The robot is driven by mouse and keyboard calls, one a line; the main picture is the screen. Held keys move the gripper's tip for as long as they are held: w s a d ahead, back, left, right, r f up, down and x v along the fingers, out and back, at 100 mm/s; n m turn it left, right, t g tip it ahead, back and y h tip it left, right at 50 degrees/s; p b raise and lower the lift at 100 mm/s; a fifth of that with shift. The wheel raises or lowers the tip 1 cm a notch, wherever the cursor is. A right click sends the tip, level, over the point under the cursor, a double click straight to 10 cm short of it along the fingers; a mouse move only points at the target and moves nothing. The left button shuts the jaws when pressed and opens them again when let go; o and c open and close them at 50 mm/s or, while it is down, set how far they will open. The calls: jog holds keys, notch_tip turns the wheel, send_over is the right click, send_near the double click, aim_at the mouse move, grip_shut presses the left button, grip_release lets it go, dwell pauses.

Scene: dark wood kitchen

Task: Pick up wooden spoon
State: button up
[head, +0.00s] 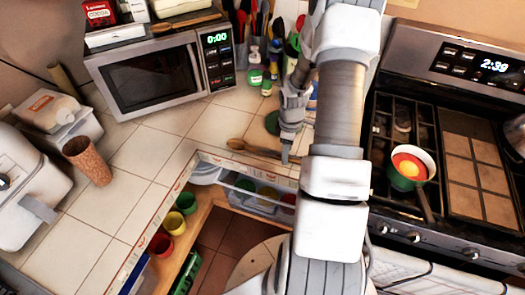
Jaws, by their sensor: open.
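A wooden spoon (255,149) lies flat on the tiled counter near its front edge, in the corner left of the stove. Its bowl points left, and its handle runs right, partly hidden behind my gripper and arm. My gripper (286,156) points down over the handle side of the spoon. The jaws are open, and I see nothing held in them. I cannot tell whether the fingers touch the spoon or hang above it.
A microwave (150,76) stands behind the spoon, with bottles (255,75) and utensils to its right. The stove (440,150) holds a small pot (410,168). A brown cup (88,161) stands on the left counter. Open shelves with cups (186,202) lie below the counter edge.

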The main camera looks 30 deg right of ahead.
jog(key=shift+f, duration=0.65)
jog(key=shift+c, duration=0.3)
grip_shut()
jog(key=shift+r, duration=0.15)
